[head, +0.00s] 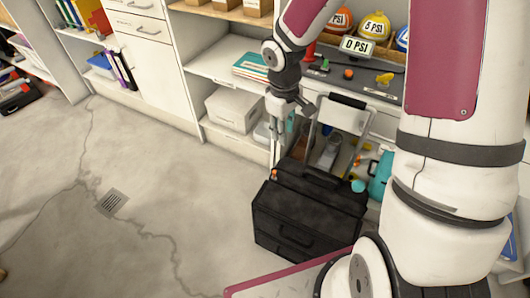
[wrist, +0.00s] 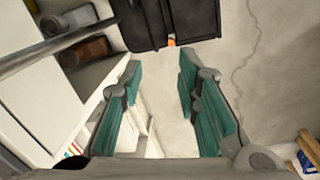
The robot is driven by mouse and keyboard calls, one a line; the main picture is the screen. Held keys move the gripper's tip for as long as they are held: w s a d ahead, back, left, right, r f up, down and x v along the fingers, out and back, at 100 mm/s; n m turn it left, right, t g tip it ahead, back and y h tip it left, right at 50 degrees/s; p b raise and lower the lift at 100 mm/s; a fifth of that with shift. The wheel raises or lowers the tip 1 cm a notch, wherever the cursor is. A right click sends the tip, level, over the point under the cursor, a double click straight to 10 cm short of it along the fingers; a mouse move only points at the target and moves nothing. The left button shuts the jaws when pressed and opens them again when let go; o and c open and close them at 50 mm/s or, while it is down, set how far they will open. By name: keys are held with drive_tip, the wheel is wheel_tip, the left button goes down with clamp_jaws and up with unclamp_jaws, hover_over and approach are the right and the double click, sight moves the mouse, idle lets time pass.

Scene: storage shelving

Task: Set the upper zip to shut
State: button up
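A black case (head: 310,212) with an upper and a lower section stands on the floor in the head view. A small orange tab (head: 275,174), perhaps a zip pull, shows at its upper left corner. In the wrist view the case (wrist: 178,18) is at the top edge, with the orange tab (wrist: 171,42) at its near edge. I cannot tell whether the upper zip is open or shut. My gripper (head: 281,136) points down above and left of the case in the head view. In the wrist view my gripper (wrist: 158,72) is open and empty, its teal-padded fingers apart from the case.
Shelving (head: 220,62) with a white box (head: 233,109) stands behind the case. A grey metal frame (head: 343,112) rises just behind it, close to my gripper. A teal object (head: 381,178) is at the case's right. The concrete floor (head: 150,220) to the left is clear.

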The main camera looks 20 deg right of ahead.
drive_tip(key=y+b, duration=0.1)
drive_tip(key=b, duration=0.1)
hover_over(274, 171)
wheel_tip(274, 171, down, 9)
drive_tip(key=shift+n, duration=0.3)
wheel_tip(274, 171, down, 13)
drive_tip(key=b, duration=0.5)
drive_tip(key=shift+d+f, duration=0.1)
drive_tip(key=shift+f, duration=0.1)
clamp_jaws()
